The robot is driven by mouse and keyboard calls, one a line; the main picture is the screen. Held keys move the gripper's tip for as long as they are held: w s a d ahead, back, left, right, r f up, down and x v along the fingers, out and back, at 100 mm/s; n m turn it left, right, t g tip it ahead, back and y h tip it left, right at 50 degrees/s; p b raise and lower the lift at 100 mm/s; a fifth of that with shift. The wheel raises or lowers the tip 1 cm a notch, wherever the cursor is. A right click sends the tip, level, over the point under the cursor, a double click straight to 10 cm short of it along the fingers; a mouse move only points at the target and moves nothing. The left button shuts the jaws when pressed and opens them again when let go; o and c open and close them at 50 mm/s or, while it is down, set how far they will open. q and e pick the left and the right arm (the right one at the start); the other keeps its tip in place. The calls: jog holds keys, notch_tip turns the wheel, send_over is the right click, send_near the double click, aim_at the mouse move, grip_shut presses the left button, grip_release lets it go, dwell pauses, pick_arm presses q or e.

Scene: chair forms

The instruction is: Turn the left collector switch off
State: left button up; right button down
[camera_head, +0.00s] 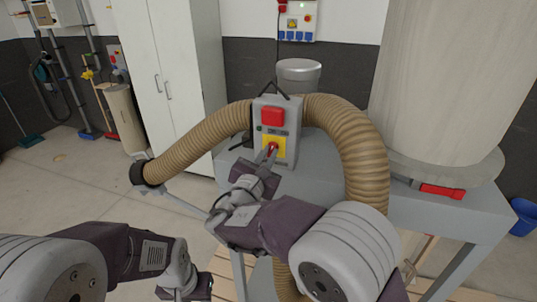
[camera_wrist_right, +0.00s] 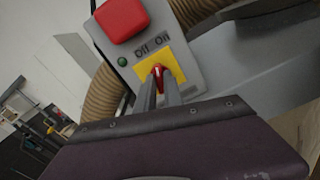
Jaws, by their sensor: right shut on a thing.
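The collector switch is a red knob (camera_wrist_right: 158,75) on a yellow plate (camera_head: 279,150), low on the front of a grey switch box (camera_head: 285,104). A large red button (camera_head: 272,116) sits above it, with "Off" and "On" lettering between them in the wrist view. My right gripper (camera_head: 270,155) reaches the plate; in the wrist view its fingers (camera_wrist_right: 159,88) are shut on the red knob, one on each side. The knob stands roughly upright, tilted slightly in the wrist view. My left gripper (camera_head: 185,291) is low in the head view, partly cut off by the bottom edge.
Ribbed tan hoses (camera_head: 200,140) curve away on both sides of the box. A grey machine table (camera_head: 430,212) carries a large pale filter bag (camera_head: 440,80). A white cabinet (camera_head: 172,70) stands behind to the left. Open floor (camera_head: 60,185) lies at the left.

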jog(key=shift+n+p, duration=0.5)
jog(key=shift+n, duration=1.2)
jog(key=c, duration=1.5)
grip_release()
jog(key=shift+o, duration=0.2)
